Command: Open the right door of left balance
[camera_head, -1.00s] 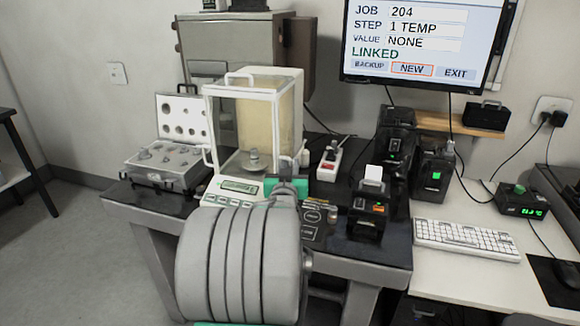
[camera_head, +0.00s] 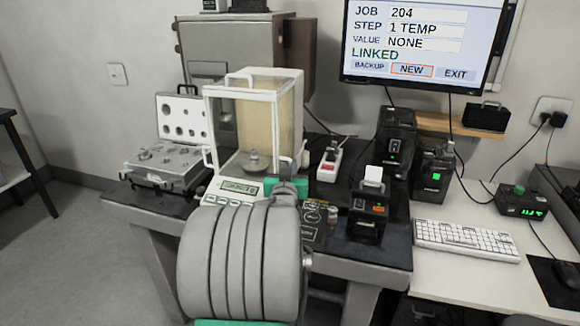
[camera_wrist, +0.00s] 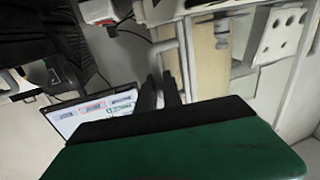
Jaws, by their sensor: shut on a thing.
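The left balance (camera_head: 238,196) stands on the dark table, with a glass draft shield framed in white and a small metal weight on its pan. Its right door (camera_head: 287,112) is the glass side pane facing right, and it looks in place along that side; I cannot tell whether it has slid at all. My gripper (camera_head: 295,166) is at the front right edge of the shield. In the wrist view its dark fingers (camera_wrist: 160,90) are shut on the white door handle (camera_wrist: 164,46). My green gripper body hides much of the contact.
An open weight case (camera_head: 165,160) stands left of the balance. A power strip (camera_head: 330,161) and a small black printer (camera_head: 368,208) are to the right. A cabinet (camera_head: 232,45) is behind, and a monitor (camera_head: 420,40) hangs on the wall.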

